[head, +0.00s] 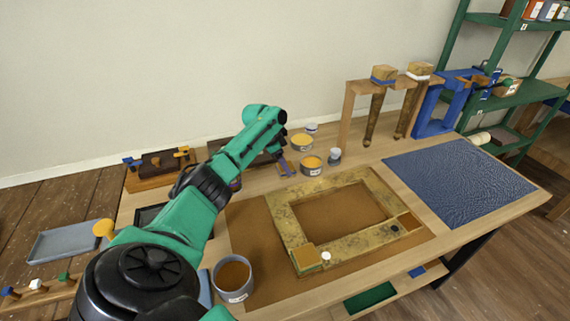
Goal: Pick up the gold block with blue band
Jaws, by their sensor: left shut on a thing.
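The gold block with blue band (384,73) sits on top of the wooden rack at the back of the bench. A dark tapered leg hangs below it through the rack. A similar gold block with white band (419,70) stands just to its right. My left arm's wrist (266,116) is left of the rack and well apart from the banded block. My right gripper is not in view.
A gilt frame (345,241) lies on a brown mat in the middle of the bench. Several cups stand around it, including a large one (233,279) in front. A blue mat (459,183) is clear on the right. A blue stand (438,105) adjoins the rack.

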